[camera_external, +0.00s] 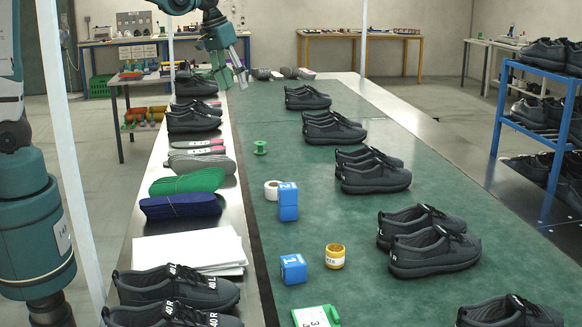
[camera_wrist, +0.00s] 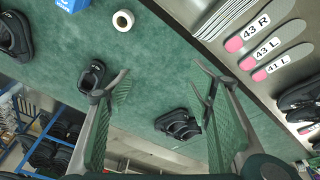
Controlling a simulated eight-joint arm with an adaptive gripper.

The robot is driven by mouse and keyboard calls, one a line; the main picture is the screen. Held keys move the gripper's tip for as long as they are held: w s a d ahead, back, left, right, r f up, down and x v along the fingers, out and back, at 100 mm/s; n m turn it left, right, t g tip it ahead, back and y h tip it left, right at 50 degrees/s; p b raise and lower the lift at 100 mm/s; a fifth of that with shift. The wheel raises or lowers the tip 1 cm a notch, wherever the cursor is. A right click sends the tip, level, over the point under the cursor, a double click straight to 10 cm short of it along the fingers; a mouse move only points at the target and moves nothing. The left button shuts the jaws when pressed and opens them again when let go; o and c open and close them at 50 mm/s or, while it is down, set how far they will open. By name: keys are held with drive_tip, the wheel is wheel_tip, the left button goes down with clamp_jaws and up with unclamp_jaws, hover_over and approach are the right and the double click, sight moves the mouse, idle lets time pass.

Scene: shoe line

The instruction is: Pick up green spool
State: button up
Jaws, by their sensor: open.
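The green spool (camera_external: 260,147) stands on the green mat in the camera_external view, to the right of the insoles. I cannot make it out in the wrist view. My gripper (camera_external: 233,78) is open and empty at the far end of the table, raised above and well beyond the spool.
The mat around the spool is clear.

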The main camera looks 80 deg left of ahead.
drive_tip(key=w+a+f+n+g, duration=0.1)
drive_tip(key=w+a+f+n, duration=0.1)
drive_tip(key=w+a+f, duration=0.4)
drive_tip(key=w+a+f+n+g, duration=0.1)
drive_tip(key=w+a+f, duration=0.25)
drive_tip(key=a, duration=0.55)
drive_tip(key=n+g+h, duration=0.1)
drive_tip(key=n, duration=0.2)
hover_over(261, 143)
wheel_tip(261, 143, down, 17)
drive_tip(key=shift+d+f, duration=0.1)
drive_tip(key=shift+a+f, duration=0.35)
drive_tip(key=shift+f, duration=0.05)
drive_tip(key=shift+f, duration=0.1)
drive_tip(key=shift+f, duration=1.2)
drive_tip(key=shift+f, duration=0.1)
